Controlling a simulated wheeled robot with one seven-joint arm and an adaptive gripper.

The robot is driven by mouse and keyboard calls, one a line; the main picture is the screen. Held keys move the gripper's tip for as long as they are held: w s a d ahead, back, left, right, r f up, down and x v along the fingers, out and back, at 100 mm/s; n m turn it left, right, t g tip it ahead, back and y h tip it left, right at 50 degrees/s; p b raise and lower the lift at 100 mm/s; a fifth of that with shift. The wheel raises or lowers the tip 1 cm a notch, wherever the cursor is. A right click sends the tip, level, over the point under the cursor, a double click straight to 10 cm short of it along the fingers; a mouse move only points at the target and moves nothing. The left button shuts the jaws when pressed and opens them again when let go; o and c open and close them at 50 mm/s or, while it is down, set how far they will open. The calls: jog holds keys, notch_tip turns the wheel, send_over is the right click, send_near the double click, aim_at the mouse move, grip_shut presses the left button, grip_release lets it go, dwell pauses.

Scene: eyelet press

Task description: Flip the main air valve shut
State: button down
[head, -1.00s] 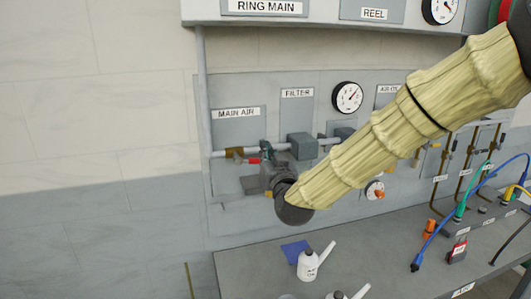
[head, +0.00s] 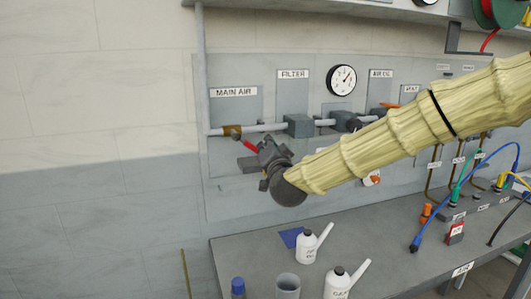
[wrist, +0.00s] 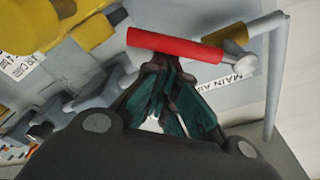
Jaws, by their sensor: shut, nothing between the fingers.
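The main air valve is a brass body (head: 232,131) on a grey pipe under the MAIN AIR label (head: 234,92). Its red handle (head: 250,146) slants down to the right from the body in the head view. In the wrist view the red handle (wrist: 172,44) lies across the picture, with a silver end at its right and the brass body (wrist: 232,36) behind. My gripper (head: 262,151) is at the handle's lower right end. In the wrist view my gripper's closed, empty fingertips (wrist: 165,68) are right at the handle's side; I cannot tell whether they touch it.
The filter (head: 299,125), a pressure gauge (head: 341,80) and other fittings continue along the pipe to the right. Below is a grey bench (head: 255,262) with white oil cans (head: 308,246) and a blue cloth. The wall at left is clear.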

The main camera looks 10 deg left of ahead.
jog(key=s+a+f+m+h+b, duration=0.1)
jog(key=a+f+m+b, duration=0.3)
jog(key=m+b, duration=0.4)
jog(key=shift+s+a+f+m+g, duration=0.25)
jog(key=shift+s+f+m+g, duration=0.2)
jog(key=shift+s+m, duration=0.35)
jog(key=shift+w+a, duration=0.1)
jog(key=w+d+b, duration=0.1)
jog(key=w+d, duration=0.2)
jog(key=d, duration=0.1)
jog(key=a+b+v, duration=0.1)
jog(key=b+v, duration=0.1)
jog(key=v, duration=0.8)
jog(key=shift+s, duration=0.2)
jog(key=shift+s+a, duration=0.1)
